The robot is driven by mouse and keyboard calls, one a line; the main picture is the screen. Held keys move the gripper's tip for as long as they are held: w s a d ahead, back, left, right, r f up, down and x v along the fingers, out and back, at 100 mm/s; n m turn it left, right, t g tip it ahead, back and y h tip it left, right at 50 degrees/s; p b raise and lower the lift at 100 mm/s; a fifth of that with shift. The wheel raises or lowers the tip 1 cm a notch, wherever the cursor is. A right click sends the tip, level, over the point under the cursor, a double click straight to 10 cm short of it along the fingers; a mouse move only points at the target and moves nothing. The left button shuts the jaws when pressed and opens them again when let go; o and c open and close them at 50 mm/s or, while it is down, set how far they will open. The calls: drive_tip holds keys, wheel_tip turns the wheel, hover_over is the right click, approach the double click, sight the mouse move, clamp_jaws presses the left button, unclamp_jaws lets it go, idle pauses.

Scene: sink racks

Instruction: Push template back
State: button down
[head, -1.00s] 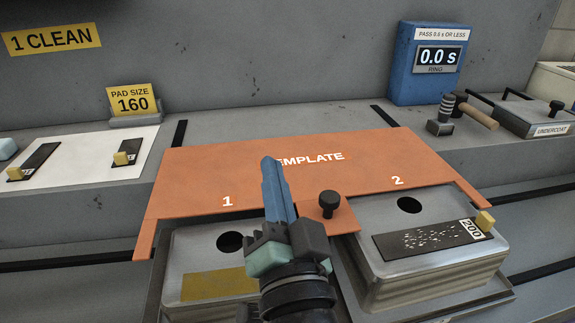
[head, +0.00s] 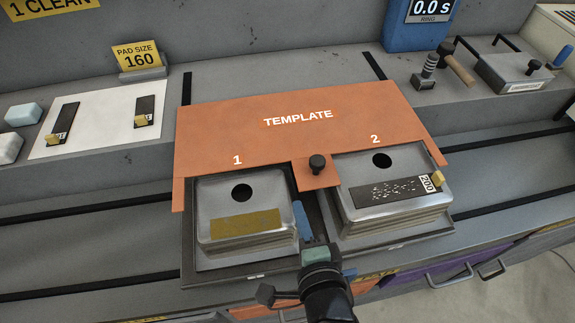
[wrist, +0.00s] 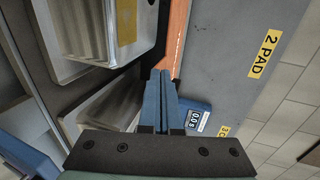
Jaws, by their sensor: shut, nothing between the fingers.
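The orange template (head: 270,125) lies across the back of two metal sinks, its cut-outs marked 1 and 2 along its front edge. A black knob (head: 317,163) stands on its middle tab, between the sinks. Sink 1 (head: 215,205) is on the left with a round hole and a yellow-brown pad. Sink 2 (head: 430,165) is on the right with a dark pad marked 200. My gripper (head: 299,212) is shut and empty, low in the gap between the sinks, in front of the tab and knob. In the wrist view its blue fingers (wrist: 160,88) are together, and a strip of the orange template (wrist: 175,40) shows beyond.
Dark rails (head: 187,88) run back along the grey shelf behind the template. A white mat (head: 105,128) with two dark pads lies at the left. Purple-and-orange drawers with handles (head: 440,278) are below the front edge.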

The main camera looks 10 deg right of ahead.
drive_tip(key=p, duration=0.2)
approach(279, 137)
drive_tip(key=shift+s+a+f, duration=0.1)
drive_tip(key=shift+s+f, duration=0.15)
drive_tip(key=shift+f, duration=0.3)
drive_tip(key=shift+s+f, duration=0.2)
drive_tip(key=shift+f, duration=0.35)
drive_tip(key=shift+b, duration=0.3)
drive_tip(key=w+b, duration=0.1)
drive_tip(key=w, duration=0.7)
drive_tip(key=shift+w+a, duration=0.1)
drive_tip(key=shift+w, duration=0.15)
